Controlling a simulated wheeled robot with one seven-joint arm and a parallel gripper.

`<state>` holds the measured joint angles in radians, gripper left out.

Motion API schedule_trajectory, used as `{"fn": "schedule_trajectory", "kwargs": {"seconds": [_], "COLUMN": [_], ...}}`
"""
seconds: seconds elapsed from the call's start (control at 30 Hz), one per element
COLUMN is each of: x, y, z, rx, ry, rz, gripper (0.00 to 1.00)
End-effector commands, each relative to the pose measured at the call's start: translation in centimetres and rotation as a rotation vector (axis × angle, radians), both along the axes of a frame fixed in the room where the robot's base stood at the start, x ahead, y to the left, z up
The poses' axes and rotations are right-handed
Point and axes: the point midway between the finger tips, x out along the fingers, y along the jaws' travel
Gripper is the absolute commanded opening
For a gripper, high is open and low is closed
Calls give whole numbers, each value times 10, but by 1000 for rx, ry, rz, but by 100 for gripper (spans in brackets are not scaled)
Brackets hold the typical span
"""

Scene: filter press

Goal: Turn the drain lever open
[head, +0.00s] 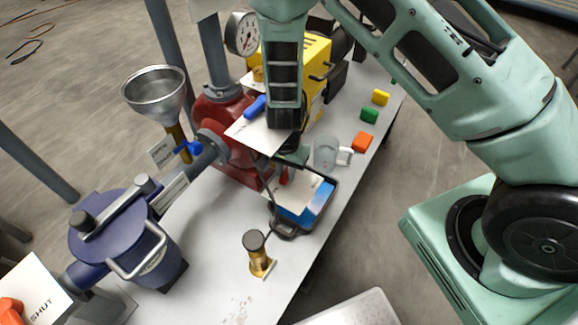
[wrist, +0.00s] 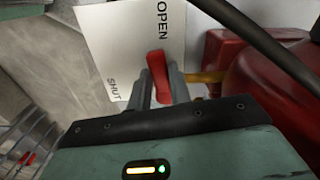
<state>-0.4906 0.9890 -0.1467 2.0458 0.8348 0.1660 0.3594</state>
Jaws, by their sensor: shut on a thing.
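The drain lever is a short red handle (wrist: 159,76) in the wrist view, in front of a white plate (wrist: 115,45) marked OPEN at the top and SHUT at lower left. The handle's upper end lies just below the word OPEN. My gripper (wrist: 162,84) has one finger on each side of the handle and is shut on it. In the head view my gripper (head: 290,154) reaches down beside the red pump body (head: 232,165); a bit of the red handle (head: 284,176) shows below it. The handle's pivot is hidden.
A brass stem (wrist: 205,76) joins the red body at right in the wrist view. A dark tray (head: 318,212), a clear cup (head: 326,151) and a brass post (head: 257,256) stand nearby. A blue lever (head: 254,107) and yellow box (head: 312,62) are close behind.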

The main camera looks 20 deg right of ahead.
Motion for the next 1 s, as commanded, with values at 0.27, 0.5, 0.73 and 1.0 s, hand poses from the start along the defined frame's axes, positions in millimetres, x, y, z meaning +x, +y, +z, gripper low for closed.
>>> {"fn": "schedule_trajectory", "kwargs": {"seconds": [0.27,0.5,0.73,1.0], "x": [4,6,6,6], "y": [3,4,4,4], "z": [2,1,0,0], "rx": [0,0,1,1], "ry": [-1,-1,-2,-2], "rz": [-132,-177,-183,-182], "gripper": [0,0,0,42]}}
